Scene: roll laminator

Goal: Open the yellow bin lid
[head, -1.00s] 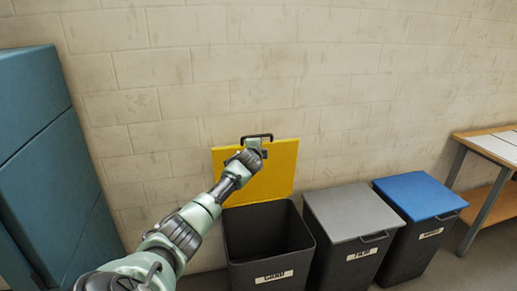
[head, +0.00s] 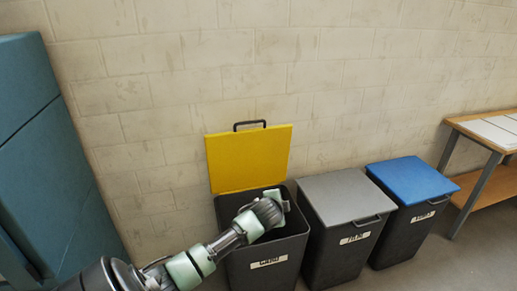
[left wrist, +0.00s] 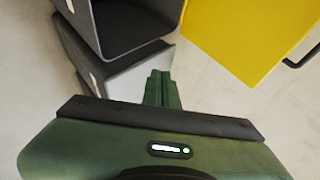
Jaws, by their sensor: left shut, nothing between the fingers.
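The yellow lid (head: 248,160) stands upright and open against the wall behind its dark bin (head: 265,272), with its black handle (head: 250,124) at the top. My left gripper (head: 284,199) is in front of the lid, over the bin's opening, and apart from the handle. In the left wrist view, my left gripper (left wrist: 161,88) is shut and empty. The yellow lid (left wrist: 250,35) shows at the upper right there, with part of its handle (left wrist: 303,56) at the right edge. My right gripper is not in view.
A bin with a grey lid (head: 338,196) and one with a blue lid (head: 412,181) stand closed to the right. A wooden table (head: 487,128) is at the far right. A blue-green cabinet (head: 45,160) is at the left.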

